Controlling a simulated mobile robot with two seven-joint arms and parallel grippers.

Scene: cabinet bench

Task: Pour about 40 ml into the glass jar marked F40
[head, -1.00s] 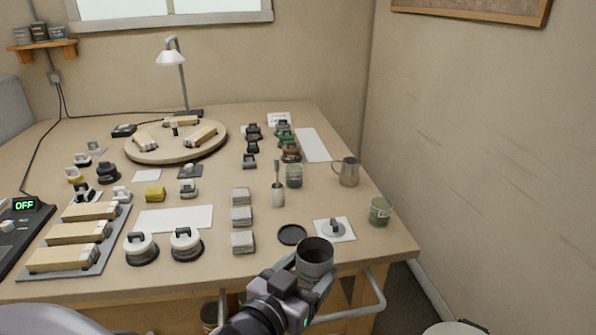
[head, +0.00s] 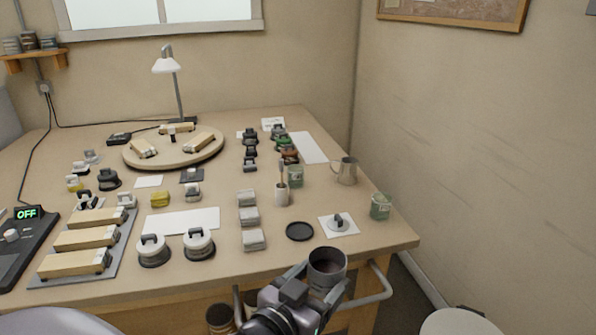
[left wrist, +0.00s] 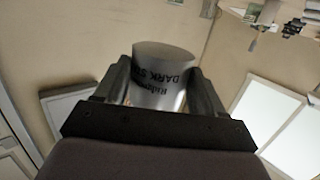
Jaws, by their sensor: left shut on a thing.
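My left gripper (head: 312,287) is shut on a grey metal tin (head: 327,268), held upright at the bench's front edge. The tin is open at the top and dark inside; its liquid level cannot be told. In the left wrist view the tin (left wrist: 163,78) sits between both fingers, with partly hidden lettering reading "DARK S". One greenish glass jar (head: 380,207) stands at the bench's right edge, beyond the tin. Another greenish jar (head: 296,177) stands farther back, beside a cup with a brush (head: 282,194). Their labels are too small to read. My right gripper is not in view.
A metal jug (head: 345,171) stands between the jars. A lid with a knob (head: 339,223) lies on a white square, beside a black disc (head: 299,231). Grey blocks (head: 249,217) stand left of it. A metal rail (head: 380,283) runs along the bench front.

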